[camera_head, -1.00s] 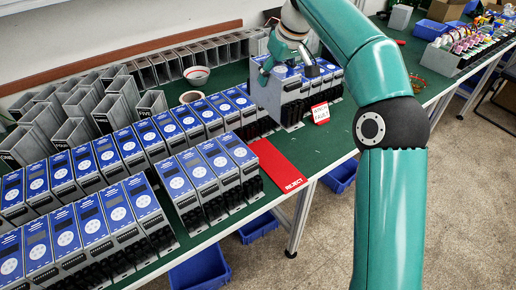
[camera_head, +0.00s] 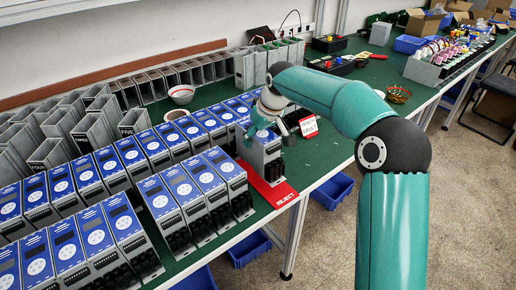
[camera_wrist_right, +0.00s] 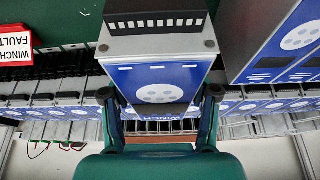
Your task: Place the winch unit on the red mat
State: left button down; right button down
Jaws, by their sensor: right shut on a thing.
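My right gripper (camera_head: 262,122) is shut on a grey and blue winch unit (camera_head: 266,153), which is upright at the red mat. The red mat (camera_head: 257,184), marked REJECT, lies at the table's front edge, partly hidden by the unit. I cannot tell whether the unit's base touches it. In the right wrist view the fingers (camera_wrist_right: 163,98) sit on both sides of the unit (camera_wrist_right: 158,72), with part of the word WINCH showing on its face. My left gripper is not in view.
Rows of blue-faced units (camera_head: 108,172) stand close to the left of the mat. A WINCH FAULT sign (camera_head: 309,126) stands to its right. A white bowl (camera_head: 181,94) and grey empty housings (camera_head: 90,130) are behind.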

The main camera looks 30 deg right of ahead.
notch_tip(320, 180, down, 4)
jog(key=shift+r, duration=0.1)
jog(key=shift+c, duration=1.4)
grip_release()
jog(key=v, duration=1.2)
jog(key=shift+a, duration=0.1)
